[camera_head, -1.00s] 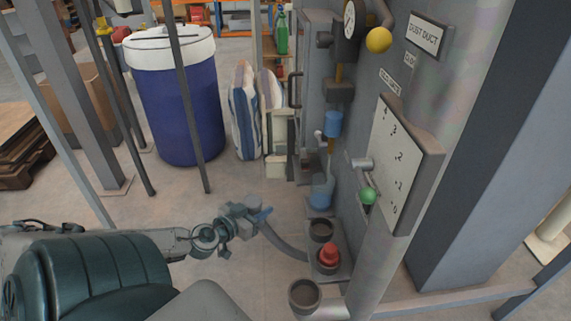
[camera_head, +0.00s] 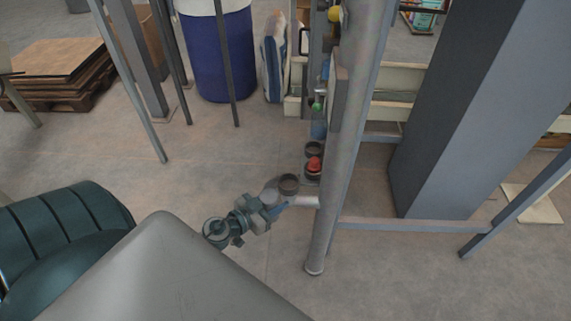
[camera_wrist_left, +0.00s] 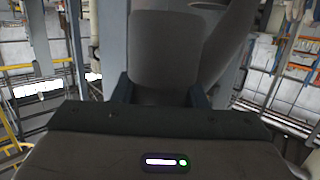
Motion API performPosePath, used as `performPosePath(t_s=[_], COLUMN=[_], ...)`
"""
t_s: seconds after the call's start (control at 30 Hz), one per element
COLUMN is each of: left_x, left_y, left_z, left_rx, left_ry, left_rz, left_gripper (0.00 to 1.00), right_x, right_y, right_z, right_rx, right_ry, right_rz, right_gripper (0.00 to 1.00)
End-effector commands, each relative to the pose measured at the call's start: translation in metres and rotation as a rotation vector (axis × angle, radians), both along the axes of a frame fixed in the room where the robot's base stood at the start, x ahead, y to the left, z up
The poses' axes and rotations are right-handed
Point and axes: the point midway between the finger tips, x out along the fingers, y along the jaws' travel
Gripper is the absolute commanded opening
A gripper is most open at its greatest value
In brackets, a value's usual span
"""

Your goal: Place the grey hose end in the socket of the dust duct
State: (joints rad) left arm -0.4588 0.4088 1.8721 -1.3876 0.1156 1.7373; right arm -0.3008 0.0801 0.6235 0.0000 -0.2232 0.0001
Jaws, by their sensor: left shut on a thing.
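The dust duct (camera_head: 350,130) is a tall grey pipe right of centre in the head view. Its socket (camera_head: 289,184) is a dark-mouthed round cup on a short side branch (camera_head: 304,201). My left gripper (camera_head: 279,200) is right beside the socket, at its lower left. In the left wrist view, my gripper's fingers (camera_wrist_left: 160,97) are shut on the grey hose end (camera_wrist_left: 165,48), with a curved grey length rising at the right. In the head view the hose end is mostly hidden at the gripper; I cannot tell whether it touches the socket. My right gripper is out of view.
A red plug or knob (camera_head: 314,164) sits in a port just behind the socket, with another dark round port (camera_head: 314,148) beyond. A slanted grey column (camera_head: 460,110) stands right of the duct. A blue drum (camera_head: 223,55) stands behind.

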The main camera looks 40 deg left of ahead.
Motion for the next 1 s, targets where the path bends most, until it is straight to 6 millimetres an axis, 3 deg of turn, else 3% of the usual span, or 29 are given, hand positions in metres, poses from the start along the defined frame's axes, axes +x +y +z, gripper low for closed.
performPosePath(t_s=[0.27, 0.5, 0.6, 0.9, 1.0], left_x=[0.058, 0.117, 0.134, 0.156, 0.154], left_y=[0.012, 0.028, 0.032, 0.038, 0.038], left_z=[-0.003, -0.011, -0.012, -0.014, -0.034], left_rx=[0.000, 0.001, 0.000, 0.000, -0.001], left_ry=[-0.004, -0.004, -0.003, -0.002, 0.000], left_rz=[-0.001, -0.001, -0.001, -0.002, -0.002], left_gripper=[0.14, 0.14, 0.14, 0.14, 0.14], right_x=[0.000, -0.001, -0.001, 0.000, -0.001], right_y=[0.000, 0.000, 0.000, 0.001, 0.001], right_z=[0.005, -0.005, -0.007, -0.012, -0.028], right_rx=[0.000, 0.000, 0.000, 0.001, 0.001], right_ry=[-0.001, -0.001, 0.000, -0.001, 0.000], right_rz=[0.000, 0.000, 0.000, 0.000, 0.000], right_gripper=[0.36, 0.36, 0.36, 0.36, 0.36])
